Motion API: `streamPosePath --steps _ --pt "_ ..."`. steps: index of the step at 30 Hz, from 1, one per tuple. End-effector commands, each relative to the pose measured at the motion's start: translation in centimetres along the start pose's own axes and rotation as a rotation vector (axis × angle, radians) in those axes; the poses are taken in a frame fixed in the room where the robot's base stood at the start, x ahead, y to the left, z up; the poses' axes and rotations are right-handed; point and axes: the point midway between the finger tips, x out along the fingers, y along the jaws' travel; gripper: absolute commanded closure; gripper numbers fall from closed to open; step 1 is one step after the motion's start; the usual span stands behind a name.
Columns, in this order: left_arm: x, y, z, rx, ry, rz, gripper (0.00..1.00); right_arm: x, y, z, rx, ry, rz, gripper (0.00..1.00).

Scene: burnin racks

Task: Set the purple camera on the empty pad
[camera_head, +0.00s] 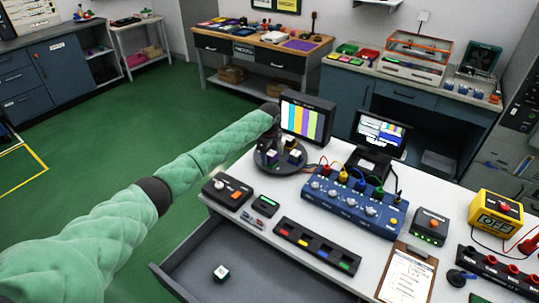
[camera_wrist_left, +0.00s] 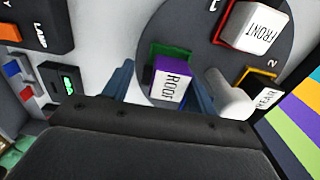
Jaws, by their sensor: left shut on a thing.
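The purple camera (camera_wrist_left: 171,85), with a white face lettered ROOF, sits between the blue fingers of my left gripper (camera_wrist_left: 163,88) in the left wrist view. The gripper is shut on it. A green-edged pad (camera_wrist_left: 157,55) of the round grey turntable (camera_wrist_left: 180,38) shows right behind the camera; I cannot tell whether the camera touches it. A white FRONT camera (camera_wrist_left: 255,27) is on the red-edged pad, and a dark REAR camera (camera_wrist_left: 267,97) is by the yellow-edged pad 2. In the head view, my left gripper (camera_head: 275,143) is small and dark over the turntable (camera_head: 272,168). My right gripper is not in view.
A colour-bar monitor (camera_head: 306,117) stands behind the turntable, and a blue box with cables (camera_head: 352,204) stands to its right. A lamp switch box (camera_head: 228,192) is at the front left.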

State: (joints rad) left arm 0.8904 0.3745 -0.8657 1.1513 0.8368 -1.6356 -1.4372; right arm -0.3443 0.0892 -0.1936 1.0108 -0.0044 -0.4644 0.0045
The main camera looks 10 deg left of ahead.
Motion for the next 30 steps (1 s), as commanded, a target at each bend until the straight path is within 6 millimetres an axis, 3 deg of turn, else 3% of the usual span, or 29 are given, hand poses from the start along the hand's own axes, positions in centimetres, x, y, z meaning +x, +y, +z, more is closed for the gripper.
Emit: streamPosePath --steps 12,30 --pt "-0.02 0.00 0.00 0.000 0.000 0.000 0.67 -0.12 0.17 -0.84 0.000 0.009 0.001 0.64" --pt "0.01 0.00 0.01 0.000 0.000 0.000 0.67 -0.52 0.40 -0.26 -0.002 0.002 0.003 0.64"
